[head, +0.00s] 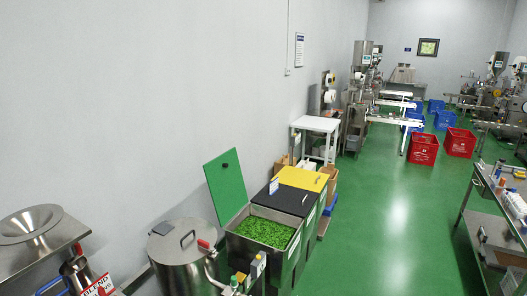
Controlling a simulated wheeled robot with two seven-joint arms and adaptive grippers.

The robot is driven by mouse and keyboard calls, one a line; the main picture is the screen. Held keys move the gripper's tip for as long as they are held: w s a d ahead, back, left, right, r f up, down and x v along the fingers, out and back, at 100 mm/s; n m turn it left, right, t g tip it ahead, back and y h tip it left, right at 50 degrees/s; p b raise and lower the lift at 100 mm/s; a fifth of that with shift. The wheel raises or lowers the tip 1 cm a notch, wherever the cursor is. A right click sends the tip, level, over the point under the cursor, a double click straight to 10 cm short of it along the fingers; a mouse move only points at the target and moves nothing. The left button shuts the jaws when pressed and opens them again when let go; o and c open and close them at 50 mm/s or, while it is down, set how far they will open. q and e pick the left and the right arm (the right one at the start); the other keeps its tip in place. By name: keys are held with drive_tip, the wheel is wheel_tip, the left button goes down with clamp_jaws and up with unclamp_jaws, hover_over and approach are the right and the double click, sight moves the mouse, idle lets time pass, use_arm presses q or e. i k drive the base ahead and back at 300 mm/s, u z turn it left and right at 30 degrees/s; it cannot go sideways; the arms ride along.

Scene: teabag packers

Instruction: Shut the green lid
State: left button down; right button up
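The green lid (226,187) stands raised and tilted, open, along the wall side of a steel bin (276,262). A small dark knob or handle shows near the top of its face. The bin is open and full of bright green material (264,232). Neither of my grippers can be made out in the head view.
Bins with a black lid (284,198) and a yellow lid (302,179), both shut, stand behind the green one. A steel drum (181,258) and pipework with a red handle (204,244) are at front left. Green floor (385,225) is clear to the right, before a steel table (496,222).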

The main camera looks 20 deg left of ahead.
sight(223, 173)
drive_tip(key=z, duration=0.05)
drive_tip(key=i, duration=1.9)
drive_tip(key=u, duration=0.4)
